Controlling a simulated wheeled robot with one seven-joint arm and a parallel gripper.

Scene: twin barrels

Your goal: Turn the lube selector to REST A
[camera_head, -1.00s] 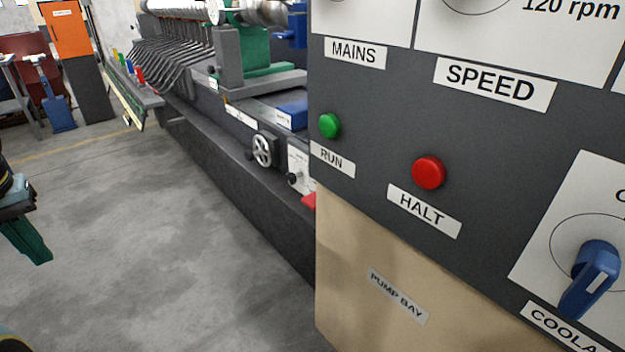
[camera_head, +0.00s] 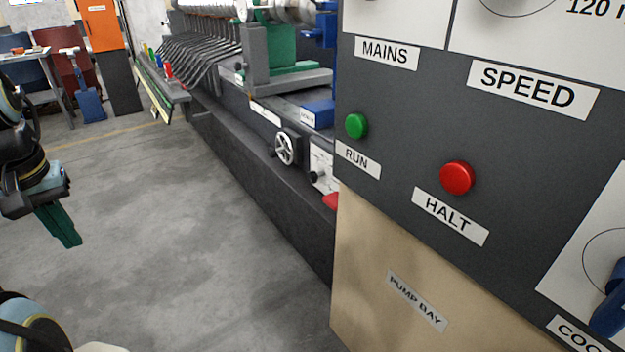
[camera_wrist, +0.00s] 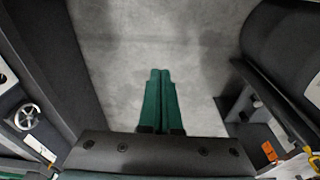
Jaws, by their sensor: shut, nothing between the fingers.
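No label reading lube or REST A can be read in these views. A white plate with a small black knob (camera_head: 317,176) sits low on the long machine's side in the head view. It may be the selector, but its markings are too small to read and the panel partly hides it. My gripper (camera_head: 69,242) hangs at the left over the floor, well apart from the machine, its green fingers pointing down. In the wrist view, the fingers (camera_wrist: 160,75) are together and empty above bare concrete.
A dark control panel with a green RUN button (camera_head: 356,126), a red HALT button (camera_head: 457,177) and a cut-off blue knob (camera_head: 611,300) fills the right. A handwheel (camera_head: 285,149) is beside the plate. Open floor (camera_head: 170,240) lies between my arm and the machine.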

